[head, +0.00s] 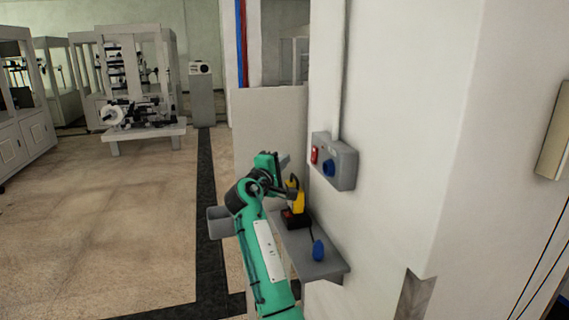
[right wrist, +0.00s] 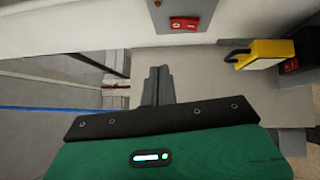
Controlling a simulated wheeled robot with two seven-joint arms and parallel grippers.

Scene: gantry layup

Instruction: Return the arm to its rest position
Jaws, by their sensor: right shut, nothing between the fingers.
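My right arm is green and reaches up from the bottom of the head view toward a wall shelf. Its gripper (head: 284,161) is in front of the wall, above the shelf's far end and below and left of a grey switch box. In the right wrist view the two grey fingers (right wrist: 158,84) lie together, shut with nothing between them. They are apart from the box and from the yellow device. My left gripper is not in view.
The grey switch box (head: 345,168) has a red switch and a blue socket. The shelf (head: 322,268) holds a yellow device (head: 298,200) on a dark base and a blue plug (head: 318,250). A grey bin (head: 219,222) is left of my arm. Open floor (head: 110,220) lies left.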

